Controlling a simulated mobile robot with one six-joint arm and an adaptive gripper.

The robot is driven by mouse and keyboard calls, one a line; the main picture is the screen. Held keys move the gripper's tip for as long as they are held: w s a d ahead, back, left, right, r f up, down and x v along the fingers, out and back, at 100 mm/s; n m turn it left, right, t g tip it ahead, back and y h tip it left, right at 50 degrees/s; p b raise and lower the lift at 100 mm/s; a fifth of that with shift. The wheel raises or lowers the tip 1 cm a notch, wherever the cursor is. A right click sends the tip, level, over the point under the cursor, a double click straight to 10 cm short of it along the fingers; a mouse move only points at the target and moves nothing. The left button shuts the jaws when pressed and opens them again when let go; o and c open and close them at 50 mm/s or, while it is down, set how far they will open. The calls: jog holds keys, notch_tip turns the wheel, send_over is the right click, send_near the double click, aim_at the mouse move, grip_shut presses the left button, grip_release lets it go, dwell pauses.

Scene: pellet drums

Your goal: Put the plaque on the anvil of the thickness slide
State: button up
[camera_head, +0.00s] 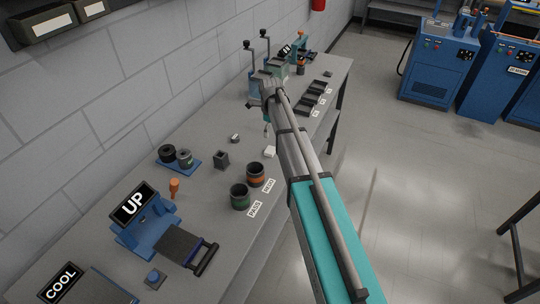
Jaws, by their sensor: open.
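My arm reaches away over the bench, and my gripper (267,129) hangs small and partly hidden near its far end, above the bench top. It is open, and I make out nothing between its fingers. I cannot pick out the plaque for certain. A small white block (270,152) lies on the bench just below my gripper in the picture. The thickness slide is not clear either. A blue stand with a black "UP" sign (132,204) has a dark sliding plate (180,243) with a handle at the near left. I cannot make out an anvil.
Green (240,199) and orange-banded (256,176) cups stand mid-bench with labels. A grey slotted block (221,160), an orange peg (174,186) and a blue tray of dark rolls (180,161) stand left. Dark trays (312,100) and crank devices crowd the far end. A wall bounds the left.

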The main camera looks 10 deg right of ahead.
jog(key=b, duration=0.5)
send_over(270, 149)
jog(key=shift+s+f, duration=0.15)
jog(key=shift+f, duration=1.25)
jog(key=shift+s+f, duration=0.1)
jog(key=shift+f, duration=1.25)
jog(key=shift+w+f+b, duration=0.15)
jog(key=shift+f+b, duration=2.45)
jog(key=c, duration=1.1)
jog(key=shift+r, duration=0.1)
